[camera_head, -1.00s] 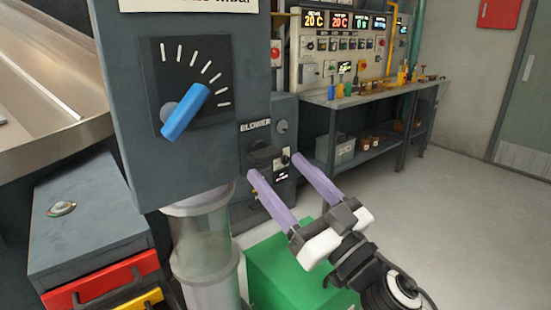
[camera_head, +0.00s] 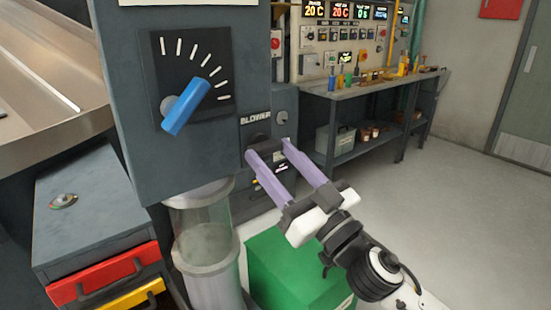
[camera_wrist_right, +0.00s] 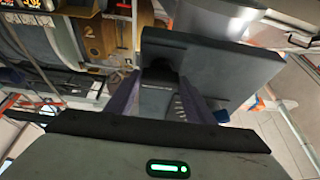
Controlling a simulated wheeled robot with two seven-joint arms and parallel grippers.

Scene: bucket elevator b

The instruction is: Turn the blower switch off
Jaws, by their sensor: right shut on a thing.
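The blower panel (camera_head: 257,121), labelled BLOWER, is a dark grey box behind and right of the large dial housing. Its black switch knob (camera_head: 262,142) is partly hidden by my fingers. My right gripper (camera_head: 268,149) reaches it with two long purple fingers, one on each side, and is shut on the knob. In the right wrist view the fingers (camera_wrist_right: 158,88) run up to the dark knob at the panel's face. The angle of the knob is hard to tell. My left gripper is not in view.
A large dial with a blue handle (camera_head: 186,106) is on the grey housing close by. A clear tube (camera_head: 207,241) stands below it. A green box (camera_head: 292,268) is under my right arm. A workbench (camera_head: 375,88) stands behind; the floor at right is clear.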

